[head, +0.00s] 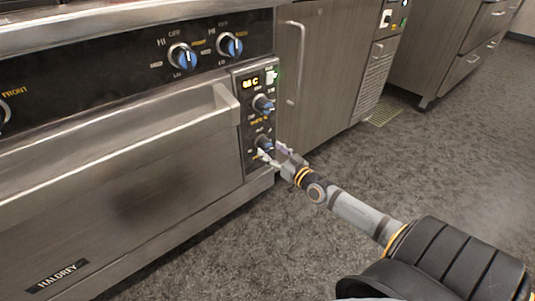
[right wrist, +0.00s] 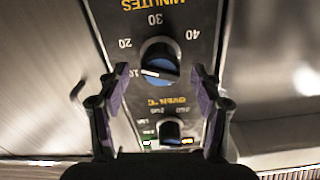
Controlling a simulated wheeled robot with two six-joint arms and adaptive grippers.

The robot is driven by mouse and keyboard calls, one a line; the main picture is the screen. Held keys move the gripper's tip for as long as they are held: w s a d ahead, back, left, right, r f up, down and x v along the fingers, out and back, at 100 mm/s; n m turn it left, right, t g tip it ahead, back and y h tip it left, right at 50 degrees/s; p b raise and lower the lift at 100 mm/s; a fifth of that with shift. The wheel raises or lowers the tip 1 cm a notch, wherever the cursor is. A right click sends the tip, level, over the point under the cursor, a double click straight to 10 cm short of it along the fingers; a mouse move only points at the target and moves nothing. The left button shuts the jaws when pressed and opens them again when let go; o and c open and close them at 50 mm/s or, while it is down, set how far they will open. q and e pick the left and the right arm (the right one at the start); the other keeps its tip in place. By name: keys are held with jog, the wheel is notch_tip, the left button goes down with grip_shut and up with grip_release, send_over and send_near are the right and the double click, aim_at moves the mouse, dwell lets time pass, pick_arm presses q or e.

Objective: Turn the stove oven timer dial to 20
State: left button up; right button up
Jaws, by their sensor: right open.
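The timer dial (right wrist: 158,62) is a black and blue knob on the oven's control panel, below "MINUTES" lettering in the right wrist view. Its white mark points to the lower left, near a partly hidden number that looks like 10; the 20 is further up. In the head view the timer dial (head: 264,143) is the lower knob on the panel. My right gripper (right wrist: 160,78) is open, with one finger on each side of the dial and gaps visible. It also shows in the head view (head: 271,155), in front of the panel. My left gripper is not in view.
A second knob, the oven temperature dial (head: 263,104), sits above the timer dial. A lit display (head: 251,83) and green-lit switch (head: 271,77) are above it. The oven door handle (head: 120,135) is to the left. Floor at the right is clear.

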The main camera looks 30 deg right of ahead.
jog(key=shift+w+a+b, duration=0.1)
jog(key=shift+w+b, duration=0.2)
jog(key=shift+w, duration=1)
jog(key=shift+c, duration=0.2)
jog(key=c, duration=1.1)
jog(key=shift+m, duration=0.7)
jog(key=o, duration=1.1)
jog(key=shift+o, duration=0.2)
